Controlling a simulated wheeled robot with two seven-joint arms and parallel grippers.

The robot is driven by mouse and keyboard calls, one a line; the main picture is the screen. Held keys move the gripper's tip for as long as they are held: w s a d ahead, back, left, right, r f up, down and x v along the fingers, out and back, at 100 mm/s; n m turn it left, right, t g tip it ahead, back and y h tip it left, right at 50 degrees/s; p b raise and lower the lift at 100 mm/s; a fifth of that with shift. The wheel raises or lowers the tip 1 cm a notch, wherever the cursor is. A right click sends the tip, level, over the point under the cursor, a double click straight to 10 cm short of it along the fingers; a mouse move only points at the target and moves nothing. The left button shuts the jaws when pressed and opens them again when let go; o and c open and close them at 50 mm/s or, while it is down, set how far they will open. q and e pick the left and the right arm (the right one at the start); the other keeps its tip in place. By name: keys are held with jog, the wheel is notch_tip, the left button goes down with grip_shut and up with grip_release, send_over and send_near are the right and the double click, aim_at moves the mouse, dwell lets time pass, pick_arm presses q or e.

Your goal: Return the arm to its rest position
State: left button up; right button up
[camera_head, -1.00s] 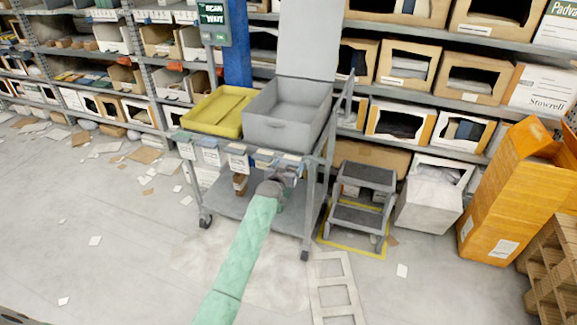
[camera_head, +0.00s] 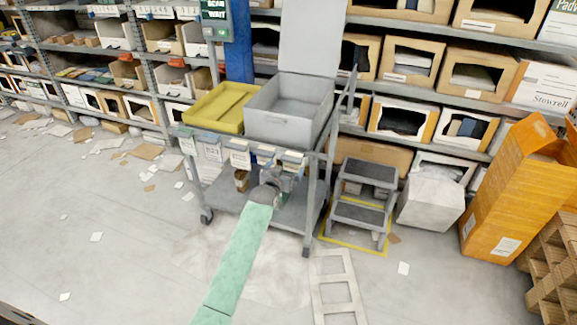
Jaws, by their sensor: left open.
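My left arm (camera_head: 240,250), in a pale green sleeve, reaches up from the bottom of the head view. My left gripper (camera_head: 284,178) is at its end, in front of the cart's near side, below the level of the cart's top. It is open; its fingers are small and hard to make out against the cart. I see nothing held in it. My right gripper is not in view.
A grey cart (camera_head: 232,199) carries a yellow tray (camera_head: 218,110) and a grey lidded bin (camera_head: 283,128), lid raised. A step stool (camera_head: 362,205), a white box (camera_head: 431,200) and orange cartons (camera_head: 510,195) stand to the right. Floor at left is mostly clear, with scattered papers.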

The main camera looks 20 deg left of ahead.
pick_arm(q)
jog(key=s+d+m+g, duration=0.1)
jog(key=s+d+g, duration=0.35)
jog(key=s, duration=0.85)
jog(key=s+d+g, duration=0.4)
jog(key=s+g, duration=0.1)
jog(key=s, duration=0.7)
jog(key=s+d+f+g, duration=0.1)
jog(key=s+d+f, duration=0.1)
jog(key=s, duration=0.8)
jog(key=s+d+f+g, duration=0.2)
jog(key=s+f, duration=0.2)
jog(key=s, duration=0.6)
jog(key=s+d+f+m+g+h, duration=0.1)
jog(key=s+f, duration=0.2)
jog(key=s, duration=0.8)
jog(key=shift+d+f+p, duration=0.35)
jog(key=shift+d+p, duration=0.05)
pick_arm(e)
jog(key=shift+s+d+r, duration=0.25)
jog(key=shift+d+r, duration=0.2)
pick_arm(q)
jog(key=shift+g, duration=0.25)
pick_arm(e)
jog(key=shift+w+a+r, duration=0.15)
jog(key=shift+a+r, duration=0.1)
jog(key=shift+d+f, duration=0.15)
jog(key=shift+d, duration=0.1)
